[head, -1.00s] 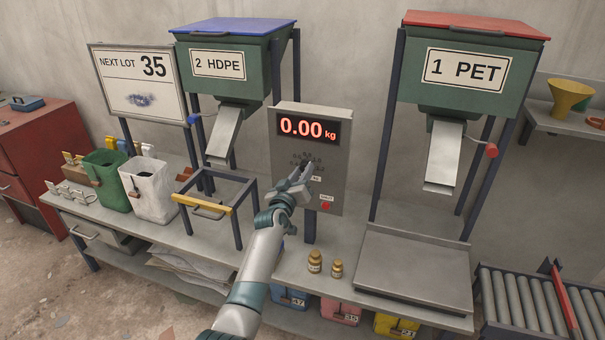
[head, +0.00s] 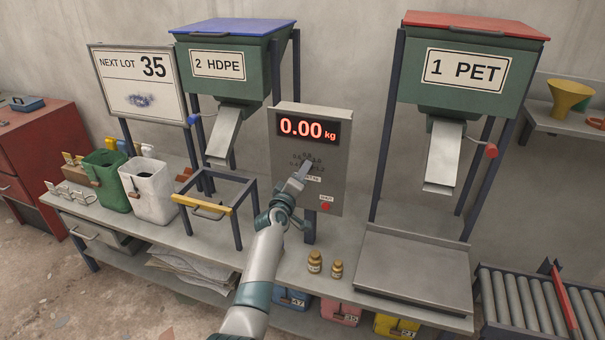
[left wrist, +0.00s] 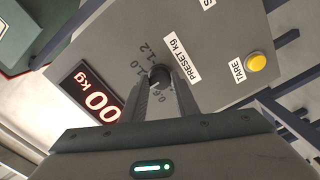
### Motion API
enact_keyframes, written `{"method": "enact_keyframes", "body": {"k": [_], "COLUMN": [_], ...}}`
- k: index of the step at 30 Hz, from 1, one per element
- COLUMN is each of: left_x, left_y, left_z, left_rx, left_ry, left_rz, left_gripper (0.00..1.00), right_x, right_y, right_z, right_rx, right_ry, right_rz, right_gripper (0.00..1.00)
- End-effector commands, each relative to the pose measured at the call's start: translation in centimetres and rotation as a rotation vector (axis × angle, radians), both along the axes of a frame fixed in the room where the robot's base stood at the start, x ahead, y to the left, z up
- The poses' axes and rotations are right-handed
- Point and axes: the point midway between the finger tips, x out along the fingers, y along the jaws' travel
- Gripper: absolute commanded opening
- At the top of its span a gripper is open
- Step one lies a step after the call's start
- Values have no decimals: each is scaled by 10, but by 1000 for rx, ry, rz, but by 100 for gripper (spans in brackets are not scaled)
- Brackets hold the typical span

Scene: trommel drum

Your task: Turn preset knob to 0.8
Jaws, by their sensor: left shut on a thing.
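The preset knob (left wrist: 159,76) is a dark round knob on the grey scale panel (head: 335,180). In the left wrist view it sits between the fingertips, below printed numbers such as 1.0 and 1.2 and beside a "PRESET KG" label (left wrist: 180,61). My left gripper (left wrist: 160,84) is shut on the knob, and its fingers hide part of the dial. In the head view my left gripper (head: 301,170) reaches the panel's dial from the lower left and covers the knob. The red display (head: 307,129) reads 0.00 kg. My right gripper is not in view.
A red button (head: 325,206) is low on the panel; a yellow TARE button (left wrist: 257,62) shows in the wrist view. Two brass weights (head: 315,261) stand on the bench front. A dark frame with a yellow bar (head: 205,208) stands left of my arm.

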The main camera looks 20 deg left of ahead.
Motion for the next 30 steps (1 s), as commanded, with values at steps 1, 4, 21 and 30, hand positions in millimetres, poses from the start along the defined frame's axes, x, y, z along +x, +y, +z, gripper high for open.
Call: {"method": "enact_keyframes", "body": {"k": [1, 4, 21, 30], "left_x": [0, 0, 0, -9], "left_y": [0, 0, 0, -1], "left_z": [-1, -1, 0, -1], "left_rx": [-3, -5, -3, -3], "left_ry": [1, 1, 0, 1], "left_rz": [0, 0, 0, -2], "left_gripper": [5, 5, 46, 46], "right_x": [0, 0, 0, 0], "right_y": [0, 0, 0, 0], "right_z": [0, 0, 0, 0], "right_rx": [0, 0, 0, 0], "right_ry": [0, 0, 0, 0], "right_rz": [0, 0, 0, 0], "right_gripper": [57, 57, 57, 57]}}
